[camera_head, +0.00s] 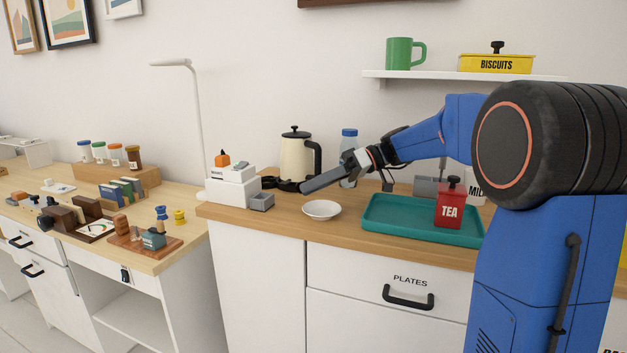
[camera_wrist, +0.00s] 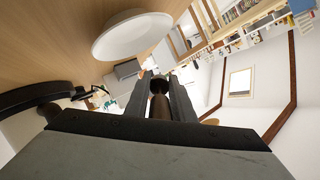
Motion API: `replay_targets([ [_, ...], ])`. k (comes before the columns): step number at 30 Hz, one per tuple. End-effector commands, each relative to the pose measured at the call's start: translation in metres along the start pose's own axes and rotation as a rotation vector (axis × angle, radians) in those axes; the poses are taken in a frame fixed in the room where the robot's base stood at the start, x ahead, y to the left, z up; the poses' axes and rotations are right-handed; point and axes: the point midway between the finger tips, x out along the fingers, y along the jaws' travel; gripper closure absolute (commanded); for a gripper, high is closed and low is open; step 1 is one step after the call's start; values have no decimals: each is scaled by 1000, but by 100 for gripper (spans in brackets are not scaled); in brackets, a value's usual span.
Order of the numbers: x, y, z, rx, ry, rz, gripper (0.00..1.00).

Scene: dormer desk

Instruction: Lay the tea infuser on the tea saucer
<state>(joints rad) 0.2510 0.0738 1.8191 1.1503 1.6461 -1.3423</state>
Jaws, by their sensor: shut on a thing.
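The tea saucer (camera_head: 321,210) is a small white dish on the wooden counter, left of the teal tray. It also shows at the top of the wrist view (camera_wrist: 132,36). My gripper (camera_head: 306,188) is above and slightly left of the saucer, its dark fingers slanting down to the left. In the wrist view my gripper (camera_wrist: 158,90) is shut on a slim brown and dark piece, which appears to be the tea infuser (camera_wrist: 159,106). The infuser is apart from the saucer; most of it is hidden by the fingers, and I cannot make it out in the head view.
A cream kettle (camera_head: 296,155) and a blue-capped bottle (camera_head: 348,150) stand behind the gripper. A small grey box (camera_head: 262,202) is left of the saucer. The teal tray (camera_head: 385,228) with a red TEA tin (camera_head: 450,205) is to the right. The counter in front of the saucer is clear.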

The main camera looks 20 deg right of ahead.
Motion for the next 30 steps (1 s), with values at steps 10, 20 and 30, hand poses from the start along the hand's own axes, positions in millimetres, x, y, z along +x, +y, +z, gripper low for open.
replay_targets([
  [10,3,5,6,-1,0,1,100],
  [20,3,4,6,-1,-1,1,56],
  [30,3,4,6,-1,-1,1,9],
])
